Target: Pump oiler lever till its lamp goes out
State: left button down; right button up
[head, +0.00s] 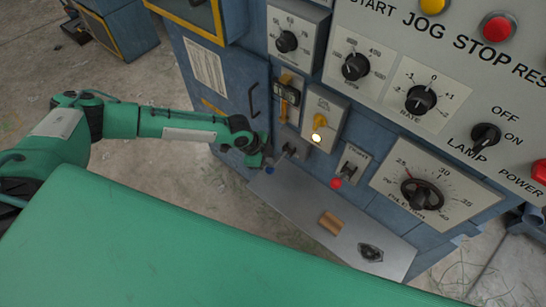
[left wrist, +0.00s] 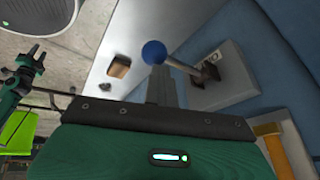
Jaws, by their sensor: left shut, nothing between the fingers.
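A lever with a blue ball knob (head: 269,170) sticks out low on the blue machine front; its knob (left wrist: 154,52) and rod show in the left wrist view, with the rod running to a dark pivot (left wrist: 207,74) on a grey plate. My left gripper (head: 257,159) is beside the blue knob in the head view. In the left wrist view its shut, empty fingers (left wrist: 165,88) point at the knob; whether they touch it I cannot tell.
A grey metal shelf (head: 300,206) juts out below the lever, with a brown block (head: 330,222) and a dark round part (head: 370,252) on it. A red-knobbed lever (head: 336,184) is to the right. Dials and buttons fill the panel above.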

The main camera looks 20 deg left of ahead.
pick_arm(q)
jog(key=shift+s+a+f+b, duration=0.15)
jog(key=shift+s+f+b, duration=0.25)
jog(key=shift+f, duration=0.45)
dwell(0.7)
dwell(0.5)
jog(key=w+d+r+p, duration=0.1)
jog(key=w+r+p, duration=0.2)
jog(key=r, duration=0.4)
jog(key=shift+p, duration=0.65)
jog(key=shift+d, duration=0.1)
jog(key=r+p, duration=0.1)
jog(key=w+r, duration=0.1)
jog(key=r, duration=0.1)
jog(key=w+r+p, duration=0.1)
jog(key=shift+d+r+p, duration=0.25)
jog(key=shift+d+p, duration=0.05)
jog(key=shift+d, duration=0.05)
dwell(0.9)
